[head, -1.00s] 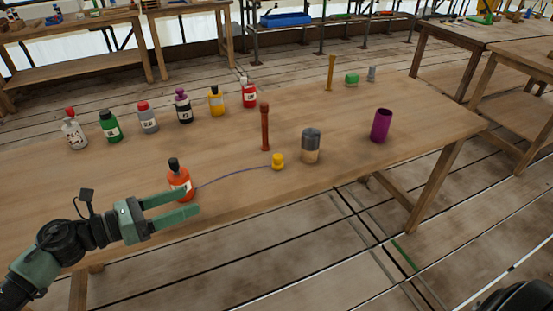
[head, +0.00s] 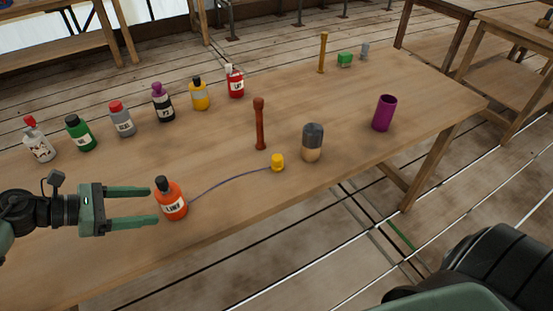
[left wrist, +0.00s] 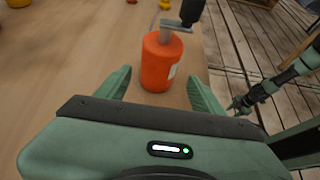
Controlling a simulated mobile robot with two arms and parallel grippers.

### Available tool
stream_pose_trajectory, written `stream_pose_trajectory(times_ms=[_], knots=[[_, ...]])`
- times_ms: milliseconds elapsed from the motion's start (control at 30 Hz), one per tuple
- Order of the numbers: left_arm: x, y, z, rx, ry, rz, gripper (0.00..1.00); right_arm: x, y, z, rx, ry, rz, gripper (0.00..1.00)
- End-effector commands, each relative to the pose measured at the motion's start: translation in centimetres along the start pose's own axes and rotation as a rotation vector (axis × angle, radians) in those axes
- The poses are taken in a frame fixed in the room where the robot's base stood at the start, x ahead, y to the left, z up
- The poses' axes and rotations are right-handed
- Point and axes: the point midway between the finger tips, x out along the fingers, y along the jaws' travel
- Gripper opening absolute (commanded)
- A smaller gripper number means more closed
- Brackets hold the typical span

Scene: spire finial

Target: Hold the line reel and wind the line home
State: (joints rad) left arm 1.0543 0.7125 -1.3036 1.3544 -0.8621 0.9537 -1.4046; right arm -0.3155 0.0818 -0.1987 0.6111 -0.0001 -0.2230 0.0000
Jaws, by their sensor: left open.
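The orange line reel (head: 172,199), labelled LINE, stands upright near the table's front edge. In the left wrist view the reel (left wrist: 160,64) has a grey crank with a black knob on top. A thin dark line (head: 228,182) curves from it across the table to a small yellow piece (head: 278,163). My left gripper (head: 152,204) is open, level beside the reel, its fingertips at the reel's left side. In the left wrist view the reel sits ahead, between the fingers' directions. My right gripper (left wrist: 240,104) appears small at the right of that view; its opening is unclear.
Several labelled bottles (head: 122,119) stand in a row behind. A brown post (head: 259,125), a grey-topped cylinder (head: 312,143) and a purple cup (head: 384,113) stand farther right. The table's front edge runs close by the reel. Bare tabletop lies between the reel and the bottle row.

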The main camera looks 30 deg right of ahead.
Motion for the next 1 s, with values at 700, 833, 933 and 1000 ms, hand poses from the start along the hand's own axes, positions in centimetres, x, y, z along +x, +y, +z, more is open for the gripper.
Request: stream_pose_trajectory(times_ms=[700,833,933,1000], knots=[[6.2,0.0,0.1,0.0,-0.001,0.001,0.68,1.9,0.2,-2.1,-0.001,0.034,0.003,0.44],[6.2,0.0,0.1,0.0,-0.001,0.001,0.68,1.9,0.1,-1.7,-0.001,0.027,0.001,0.44],[6.2,0.0,0.1,0.0,-0.001,0.001,0.48,1.9,-0.1,-1.5,-0.001,0.024,0.0,0.44],[6.2,0.0,0.1,0.0,-0.001,0.001,0.29,1.9,-0.1,-1.5,-0.001,0.024,-0.001,0.44]])
